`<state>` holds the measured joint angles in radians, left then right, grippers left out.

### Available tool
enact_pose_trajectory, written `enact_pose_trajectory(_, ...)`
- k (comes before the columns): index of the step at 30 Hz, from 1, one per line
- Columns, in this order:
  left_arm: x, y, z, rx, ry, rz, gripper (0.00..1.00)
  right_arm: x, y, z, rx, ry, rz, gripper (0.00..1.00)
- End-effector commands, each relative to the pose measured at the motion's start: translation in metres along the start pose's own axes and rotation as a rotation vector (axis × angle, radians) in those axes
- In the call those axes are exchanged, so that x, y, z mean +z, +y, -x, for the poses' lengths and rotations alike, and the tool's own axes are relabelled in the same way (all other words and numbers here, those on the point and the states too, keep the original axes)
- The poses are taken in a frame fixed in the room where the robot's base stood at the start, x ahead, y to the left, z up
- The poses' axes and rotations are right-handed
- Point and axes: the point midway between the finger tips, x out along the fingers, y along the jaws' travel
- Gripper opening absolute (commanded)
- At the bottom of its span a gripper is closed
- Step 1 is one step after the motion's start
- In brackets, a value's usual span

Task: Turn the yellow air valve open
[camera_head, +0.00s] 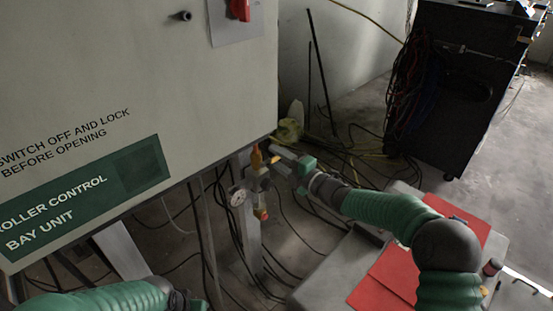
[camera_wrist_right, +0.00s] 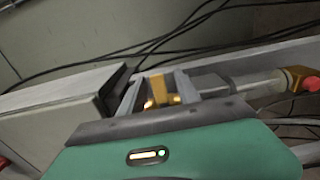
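The yellow air valve handle (camera_head: 256,157) stands upright on the pipework below the right corner of the control cabinet. My right gripper (camera_head: 272,158) is at the valve, coming from the right. In the right wrist view my right gripper (camera_wrist_right: 158,90) has its two fingers spread apart, with the yellow valve handle (camera_wrist_right: 160,90) between them. A gap shows on the handle's left side; contact on the right side is unclear. My left arm shows at the bottom left of the head view, but its gripper is out of frame.
A pressure gauge (camera_head: 237,197) and a red-and-yellow fitting (camera_head: 261,213) sit below the valve. The control cabinet (camera_head: 120,70) fills the upper left. Red panels (camera_head: 395,275) lie on a grey unit under my right arm. Black cables cover the floor.

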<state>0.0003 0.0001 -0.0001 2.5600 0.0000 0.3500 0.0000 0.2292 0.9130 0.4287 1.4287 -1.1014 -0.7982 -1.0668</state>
Motion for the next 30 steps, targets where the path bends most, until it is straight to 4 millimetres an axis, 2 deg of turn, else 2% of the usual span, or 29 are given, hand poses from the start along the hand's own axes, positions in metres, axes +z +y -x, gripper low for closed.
enact_pose_trajectory(1,0.0,0.0002,0.0001,0.0,0.0,-0.001,0.36,-0.0005,0.0,-0.0003,0.0,0.0,0.0,0.38)
enact_pose_trajectory(10,0.0,0.0001,0.0,0.0,0.0,0.0,0.36,-0.003,-0.0002,-0.0023,-0.003,0.002,0.003,0.0)
enact_pose_trajectory(30,0.0,0.0001,-0.0002,0.0,0.0,0.0,0.36,-0.0061,-0.0026,-0.0031,-0.006,0.008,0.001,0.0)
